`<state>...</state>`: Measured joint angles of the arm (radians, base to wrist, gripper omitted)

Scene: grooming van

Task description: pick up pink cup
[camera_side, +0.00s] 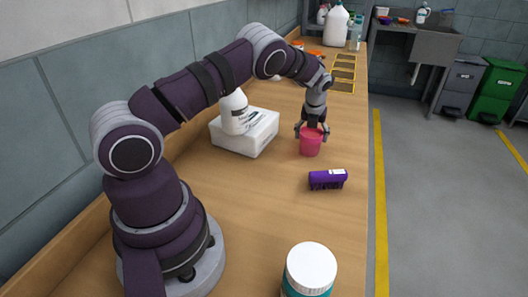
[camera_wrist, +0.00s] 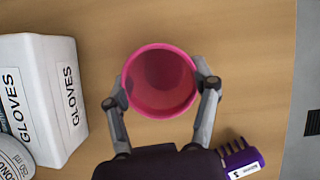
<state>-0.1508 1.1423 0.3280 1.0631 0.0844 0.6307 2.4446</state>
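The pink cup (camera_side: 311,145) stands upright on the wooden worktop, below my gripper (camera_side: 312,131). In the wrist view I look down into the open mouth of the cup (camera_wrist: 160,82), and it looks empty. My gripper's two fingers (camera_wrist: 160,92) straddle the cup, one on its left and one on its right, close to the rim. I cannot tell whether both fingertips press on the wall or leave a small gap. The cup does not look lifted.
A white glove box (camera_side: 245,132) stands left of the cup with a white bottle (camera_side: 235,112) by it. A purple labelled item (camera_side: 328,179) lies nearer the camera. A white-lidded jar (camera_side: 311,268) stands in front. The worktop's right edge is close.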

